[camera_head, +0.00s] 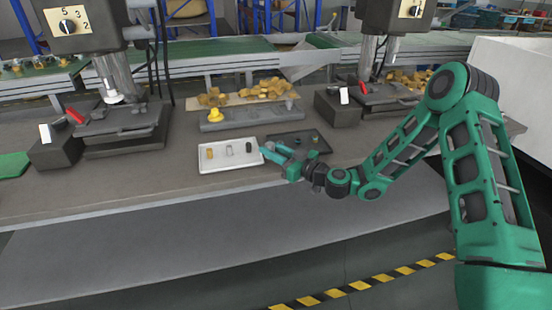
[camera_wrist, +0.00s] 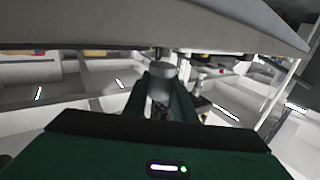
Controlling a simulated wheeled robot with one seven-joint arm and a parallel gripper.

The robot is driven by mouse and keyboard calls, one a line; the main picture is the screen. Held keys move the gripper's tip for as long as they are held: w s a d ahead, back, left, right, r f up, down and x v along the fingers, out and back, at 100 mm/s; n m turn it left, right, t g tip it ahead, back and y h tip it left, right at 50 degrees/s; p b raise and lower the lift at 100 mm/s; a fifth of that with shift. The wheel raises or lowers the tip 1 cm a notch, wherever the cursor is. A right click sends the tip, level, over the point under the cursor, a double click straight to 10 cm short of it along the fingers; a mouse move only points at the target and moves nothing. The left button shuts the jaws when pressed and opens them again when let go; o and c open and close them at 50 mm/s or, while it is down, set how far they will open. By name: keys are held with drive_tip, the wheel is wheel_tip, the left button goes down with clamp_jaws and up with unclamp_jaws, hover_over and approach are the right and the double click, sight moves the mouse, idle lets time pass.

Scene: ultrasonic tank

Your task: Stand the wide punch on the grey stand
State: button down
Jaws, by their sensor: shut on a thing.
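My gripper (camera_head: 273,152) hangs at the right end of the white tray, with its fingers pointing left. In the wrist view my gripper (camera_wrist: 162,96) is shut on a grey cylindrical punch (camera_wrist: 161,70) with a broad round head; I cannot tell for sure that it is the wide one. In the head view the held punch cannot be made out. A long grey stand (camera_head: 250,119) lies behind the white tray, with a yellow knobbed piece (camera_head: 215,114) at its left and a small grey peg (camera_head: 288,104) at its right.
The white tray (camera_head: 228,166) holds a brass piece (camera_head: 210,152), a pale piece (camera_head: 229,150) and a dark piece (camera_head: 248,147). A dark tray (camera_head: 318,146) lies behind my gripper. Brass parts (camera_head: 262,90) are heaped behind the stand. Presses stand left and right.

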drive_tip(key=shift+f, duration=1.45)
drive_tip(key=shift+f, duration=0.1)
drive_tip(key=c, duration=1.5)
unclamp_jaws()
drive_tip(key=shift+o, duration=0.2)
drive_tip(key=shift+s+d, duration=0.1)
drive_tip(key=v, duration=1.1)
drive_tip(key=shift+s+d, duration=0.25)
drive_tip(key=shift+d, duration=0.05)
